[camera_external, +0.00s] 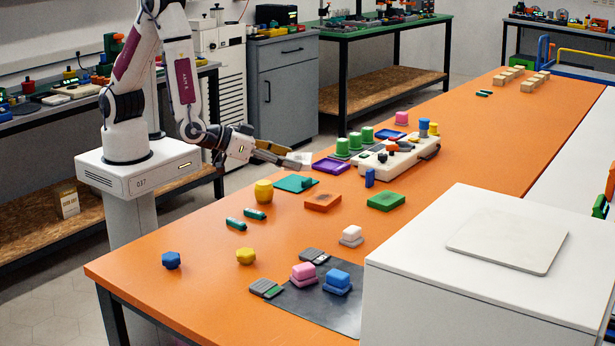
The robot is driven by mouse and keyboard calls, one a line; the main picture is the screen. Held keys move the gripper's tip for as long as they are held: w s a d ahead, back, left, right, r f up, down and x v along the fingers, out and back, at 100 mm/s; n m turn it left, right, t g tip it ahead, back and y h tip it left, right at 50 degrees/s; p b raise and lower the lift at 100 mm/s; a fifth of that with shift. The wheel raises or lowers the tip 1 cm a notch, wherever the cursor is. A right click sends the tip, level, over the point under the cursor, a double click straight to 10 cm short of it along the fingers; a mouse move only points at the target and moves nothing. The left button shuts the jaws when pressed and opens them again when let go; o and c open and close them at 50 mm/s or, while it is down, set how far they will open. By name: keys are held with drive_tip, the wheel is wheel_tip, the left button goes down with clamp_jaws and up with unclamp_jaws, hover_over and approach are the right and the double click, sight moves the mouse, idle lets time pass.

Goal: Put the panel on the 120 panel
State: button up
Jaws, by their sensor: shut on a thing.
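My gripper (286,157) reaches out from the left over the far-left side of the orange table. It is shut on a small pale, whitish flat panel (301,159), held above the table next to a purple panel (331,166). Other flat panels lie on the table: teal (292,184), orange (322,203), green (386,201) and blue (391,135). The teal one has a small raised piece on it. No number 120 is readable on any panel. The fingers hide part of the held panel.
A white device (398,155) with knobs stands right of my gripper, beside several green cylinders (354,141). A dark mat (330,312) bears pink and blue blocks. A large white box (470,290) fills the front right.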

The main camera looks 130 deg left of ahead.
drive_tip(key=a, duration=0.2)
drive_tip(key=w+a, duration=0.1)
drive_tip(key=a, duration=0.1)
drive_tip(key=w+a+r, duration=0.1)
drive_tip(key=a, duration=0.1)
drive_tip(key=shift+a, duration=0.1)
drive_tip(key=w+d+m+t, duration=0.1)
drive_tip(key=w+m+h, duration=0.1)
drive_tip(key=w, duration=0.1)
drive_tip(key=shift+d+t, duration=0.4)
drive_tip(key=shift+f, duration=0.1)
hover_over(312, 197)
drive_tip(key=shift+w+f, duration=0.1)
drive_tip(key=shift+f, duration=2.75)
drive_tip(key=shift+f, duration=2.1)
